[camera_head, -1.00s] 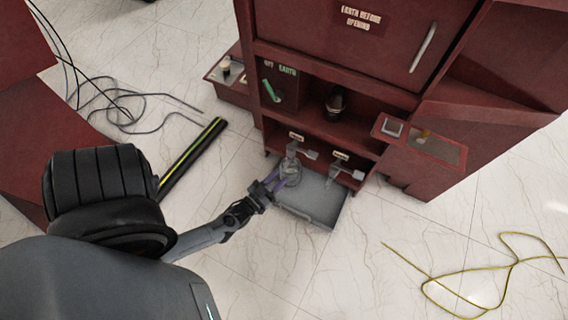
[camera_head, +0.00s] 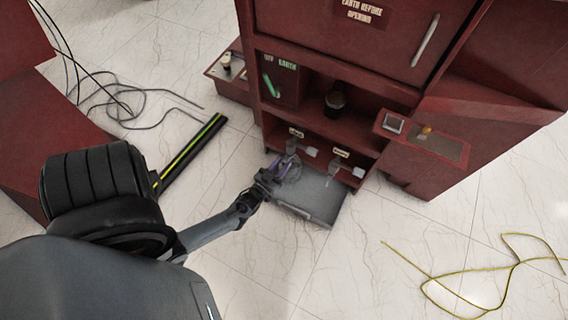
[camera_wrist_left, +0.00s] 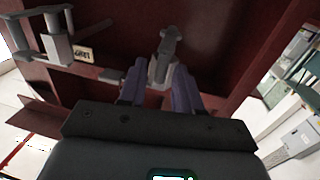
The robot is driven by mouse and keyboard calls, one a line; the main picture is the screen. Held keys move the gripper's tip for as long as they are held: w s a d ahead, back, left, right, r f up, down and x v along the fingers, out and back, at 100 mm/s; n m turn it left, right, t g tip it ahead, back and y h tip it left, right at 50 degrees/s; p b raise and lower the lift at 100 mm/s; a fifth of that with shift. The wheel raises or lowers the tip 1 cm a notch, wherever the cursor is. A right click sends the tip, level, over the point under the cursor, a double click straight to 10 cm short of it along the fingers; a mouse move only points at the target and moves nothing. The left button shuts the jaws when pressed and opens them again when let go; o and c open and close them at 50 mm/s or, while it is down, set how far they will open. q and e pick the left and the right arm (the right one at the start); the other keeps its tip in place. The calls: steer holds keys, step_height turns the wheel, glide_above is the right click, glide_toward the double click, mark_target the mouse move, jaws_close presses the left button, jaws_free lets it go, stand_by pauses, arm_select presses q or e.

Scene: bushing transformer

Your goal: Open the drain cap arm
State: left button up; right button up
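Two grey drain valves sit under small labels on the lower front of the dark red cabinet. The left drain valve (camera_head: 291,146) is partly behind my left gripper (camera_head: 277,168); the right drain valve (camera_head: 335,165) stands clear. Pale arm-like tabs (camera_head: 311,152) stick out beside the valves; which is the drain cap arm I cannot tell. In the left wrist view, the purple fingers of my left gripper (camera_wrist_left: 157,90) are spread, with a grey valve (camera_wrist_left: 163,62) between or just beyond them. Contact is not clear. Another valve (camera_wrist_left: 55,40) is at upper left. My right gripper is not in view.
A grey tray (camera_head: 318,203) lies below the valves. The cabinet (camera_head: 330,60) has an open shelf holding a dark part (camera_head: 335,100). A black-yellow bar (camera_head: 190,152) and a yellow cable (camera_head: 490,272) lie on the floor. The floor in front is mostly free.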

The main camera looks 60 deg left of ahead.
arm_select(q)
steer(key=shift+x, duration=1)
steer(key=shift+s, duration=0.1)
steer(key=shift+c, duration=0.4)
jaws_close()
